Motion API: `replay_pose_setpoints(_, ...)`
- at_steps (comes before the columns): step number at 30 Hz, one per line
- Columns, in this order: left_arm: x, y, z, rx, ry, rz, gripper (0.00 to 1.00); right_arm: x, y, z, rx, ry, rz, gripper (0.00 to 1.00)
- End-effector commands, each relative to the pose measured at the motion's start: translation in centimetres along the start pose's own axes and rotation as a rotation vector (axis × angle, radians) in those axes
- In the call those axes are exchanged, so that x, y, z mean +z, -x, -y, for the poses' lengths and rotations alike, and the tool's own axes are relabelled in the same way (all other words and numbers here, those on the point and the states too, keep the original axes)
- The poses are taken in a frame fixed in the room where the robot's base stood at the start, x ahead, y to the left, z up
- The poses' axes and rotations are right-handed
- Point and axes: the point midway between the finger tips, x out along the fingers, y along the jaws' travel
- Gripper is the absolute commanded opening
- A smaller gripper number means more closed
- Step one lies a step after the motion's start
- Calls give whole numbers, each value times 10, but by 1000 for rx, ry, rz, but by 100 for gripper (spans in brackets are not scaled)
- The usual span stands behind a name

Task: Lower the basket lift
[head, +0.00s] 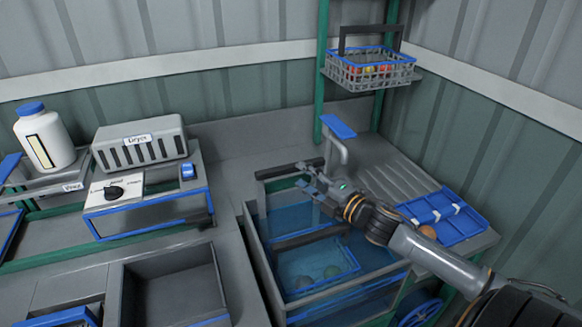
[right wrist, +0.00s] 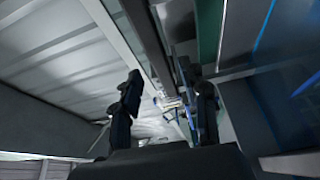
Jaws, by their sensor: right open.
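The grey wire basket (head: 372,71) with a blue rim and a dark handle hangs high between green posts (head: 323,60) at the back right. Red and orange tomatoes show inside it. Below it, a blue flat paddle (head: 338,126) tops a grey bent pipe or lever at the back of the water tank (head: 262,262). My right gripper (head: 303,177) is over the tank's back part, in front of and below the paddle, apart from it. In the right wrist view its two dark fingers (right wrist: 165,105) stand apart with nothing held between them. My left gripper is not shown.
A smaller blue-rimmed basket (head: 318,287) sits in the tank's water with dim round shapes inside. A blue tray (head: 445,220) lies at right by an orange tomato (head: 428,232). A blue handwheel (head: 420,312) is low at front. The dryer (head: 140,142) and white bottle (head: 44,137) stand left.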

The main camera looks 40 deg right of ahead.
Motion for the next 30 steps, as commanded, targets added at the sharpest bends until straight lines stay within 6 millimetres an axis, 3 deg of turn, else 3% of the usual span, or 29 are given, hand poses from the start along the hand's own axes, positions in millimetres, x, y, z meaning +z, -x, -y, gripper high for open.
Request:
replay_pose_setpoints(6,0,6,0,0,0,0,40,0,-32,-3,2,0,1,43)
replay_pose_setpoints(12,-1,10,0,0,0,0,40,0,-50,-1,1,0,1,43)
replay_pose_setpoints(24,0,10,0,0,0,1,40,0,-55,0,-1,1,0,43)
replay_pose_setpoints(30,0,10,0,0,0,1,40,0,-55,0,-1,1,0,5)
